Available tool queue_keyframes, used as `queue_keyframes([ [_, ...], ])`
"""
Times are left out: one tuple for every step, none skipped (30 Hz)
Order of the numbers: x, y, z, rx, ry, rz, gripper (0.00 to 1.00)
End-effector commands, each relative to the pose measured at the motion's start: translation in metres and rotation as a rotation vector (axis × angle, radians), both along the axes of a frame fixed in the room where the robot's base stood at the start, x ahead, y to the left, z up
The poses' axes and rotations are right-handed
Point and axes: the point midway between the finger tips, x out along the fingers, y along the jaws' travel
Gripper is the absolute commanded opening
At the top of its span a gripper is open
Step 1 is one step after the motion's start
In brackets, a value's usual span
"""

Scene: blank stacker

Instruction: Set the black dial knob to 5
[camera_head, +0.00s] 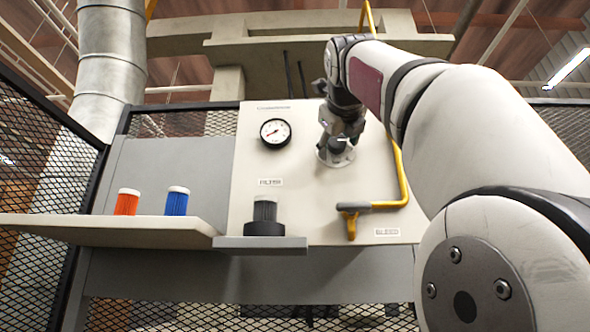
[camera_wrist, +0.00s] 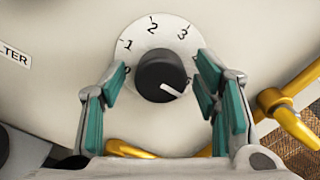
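The black dial knob (camera_wrist: 158,72) sits on a round white dial plate (camera_wrist: 150,32) in the wrist view, with 1, 2, 3 and 5 legible. Its white pointer line aims to the lower right, a little below the 5. The place between 3 and 5 is partly hidden by the right finger. My gripper (camera_wrist: 162,76) is open, with one teal-padded finger on each side of the knob and a gap to both sides. In the head view my gripper (camera_head: 340,140) is at the panel and hides most of the dial.
The beige panel (camera_head: 300,206) carries a pressure gauge (camera_head: 275,132) and a yellow lever with a grey grip (camera_head: 384,205). A dark filter (camera_head: 265,210) stands on a small ledge. Orange (camera_head: 127,203) and blue (camera_head: 177,203) cylinders stand on the shelf (camera_head: 100,229) at left.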

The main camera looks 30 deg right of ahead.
Motion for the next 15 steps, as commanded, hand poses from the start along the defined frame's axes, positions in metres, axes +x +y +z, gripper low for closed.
queue_keyframes([
  [0.0, 0.0, 0.0, 0.0, -0.001, 0.001, 0.56],
  [0.0, 0.0, 0.0, 0.0, -0.001, 0.001, 0.56],
  [-0.001, 0.0, 0.001, -0.001, -0.002, 0.0, 0.56],
  [-0.001, 0.001, 0.001, -0.001, -0.001, 0.001, 0.56],
  [-0.002, 0.002, 0.001, -0.001, -0.002, 0.0, 0.56],
  [-0.005, 0.003, 0.001, -0.002, -0.003, 0.001, 0.56],
  [-0.007, 0.005, 0.002, -0.002, -0.003, 0.001, 0.56],
  [-0.01, 0.006, 0.002, -0.002, -0.003, 0.001, 0.56],
  [-0.013, 0.009, 0.002, -0.001, -0.003, 0.002, 0.56],
  [-0.017, 0.012, 0.002, -0.001, -0.005, 0.003, 0.56],
  [-0.021, 0.014, 0.002, -0.001, -0.004, 0.003, 0.56],
  [-0.027, 0.019, 0.002, -0.002, -0.004, 0.004, 0.56],
  [-0.032, 0.022, 0.002, -0.003, -0.004, 0.003, 0.56],
  [-0.038, 0.025, 0.002, -0.001, -0.004, 0.003, 0.56],
  [-0.045, 0.03, 0.002, -0.001, -0.003, 0.002, 0.56],
])
